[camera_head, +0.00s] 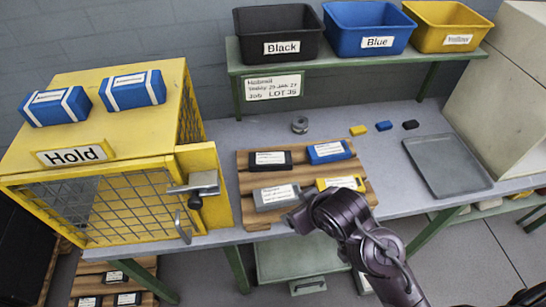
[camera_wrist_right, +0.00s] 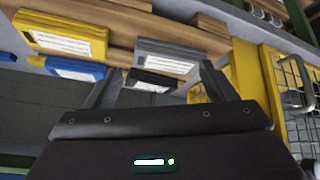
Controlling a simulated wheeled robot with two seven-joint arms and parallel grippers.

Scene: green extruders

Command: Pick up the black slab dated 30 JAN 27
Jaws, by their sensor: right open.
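A black slab (camera_head: 270,160) with a white label lies at the back left of a wooden slatted board (camera_head: 247,188). Its label print is too small to read. In the right wrist view the black slab (camera_wrist_right: 140,86) shows between and beyond the fingers of my right gripper (camera_wrist_right: 162,72), which is open and empty. I cannot tell how far the fingers are from it. A blue slab (camera_head: 329,151), a grey slab (camera_head: 275,196) and a yellow slab (camera_head: 341,183) share the board. My right arm covers part of the board's front right. My left gripper is out of view.
A yellow Hold cage (camera_head: 95,118) with blue slabs on top stands left. Black (camera_head: 282,48), Blue (camera_head: 377,45) and Yellow (camera_head: 457,42) bins sit on the back shelf. A grey tray (camera_head: 447,165) lies right. More black slabs (camera_head: 90,301) lie on a low pallet.

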